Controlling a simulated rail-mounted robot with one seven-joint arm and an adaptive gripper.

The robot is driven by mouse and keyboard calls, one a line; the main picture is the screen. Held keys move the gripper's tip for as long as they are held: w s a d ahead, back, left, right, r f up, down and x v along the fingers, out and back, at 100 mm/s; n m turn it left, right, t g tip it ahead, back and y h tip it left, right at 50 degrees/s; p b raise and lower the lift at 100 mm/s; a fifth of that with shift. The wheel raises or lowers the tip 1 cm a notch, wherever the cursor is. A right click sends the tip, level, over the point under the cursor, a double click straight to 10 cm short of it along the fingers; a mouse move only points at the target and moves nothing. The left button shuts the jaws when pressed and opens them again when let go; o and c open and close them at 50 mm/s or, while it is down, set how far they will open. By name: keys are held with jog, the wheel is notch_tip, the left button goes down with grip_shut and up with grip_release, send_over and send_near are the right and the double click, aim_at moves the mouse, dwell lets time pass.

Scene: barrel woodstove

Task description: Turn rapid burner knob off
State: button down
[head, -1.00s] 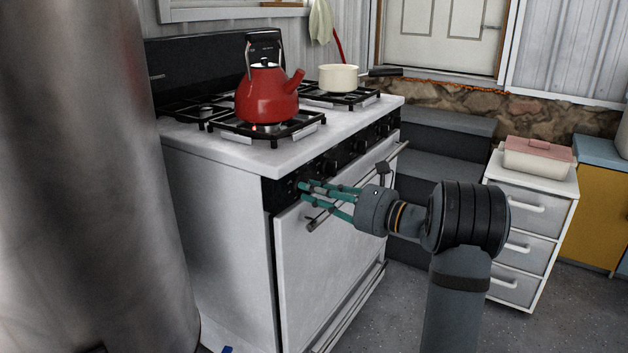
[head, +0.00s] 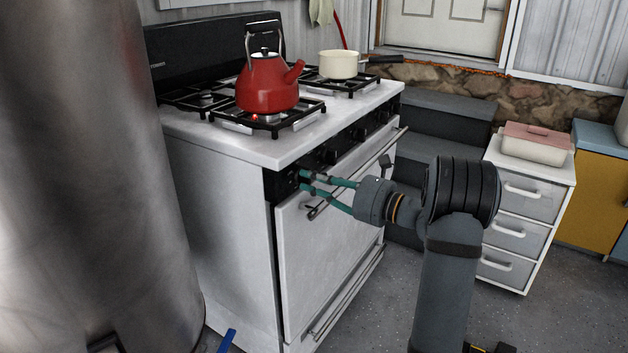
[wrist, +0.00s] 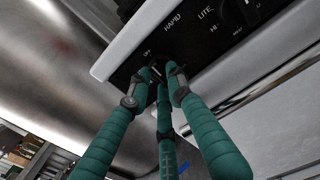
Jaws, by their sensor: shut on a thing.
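The white stove (head: 225,210) has a black front control panel (head: 282,184) with several dark knobs. In the wrist view, a dark knob (wrist: 157,68) sits beside the words OFF and RAPID on the panel (wrist: 125,72), and is mostly hidden by my fingertips. My teal-fingered gripper (head: 304,180) reaches the panel's near left end in the head view. In the wrist view my gripper (wrist: 160,76) is shut on this knob. A red kettle (head: 268,85) stands on the front burner, where a small red glow shows underneath.
The oven door handle (head: 355,172) runs just below my fingers. A cream saucepan (head: 339,65) stands on another burner. A big metal cylinder (head: 80,200) is at the left. White drawers (head: 520,218) stand at the right, and grey steps (head: 440,115) behind.

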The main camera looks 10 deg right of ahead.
jog(key=c, duration=1.6)
grip_release()
jog(key=shift+o, duration=0.2)
jog(key=v, duration=1.2)
jog(key=x, duration=1.1)
jog(key=shift+w+a, duration=0.25)
jog(key=shift+w+a+b, duration=0.1)
jog(key=shift+w+b, duration=0.05)
jog(key=shift+b, duration=0.15)
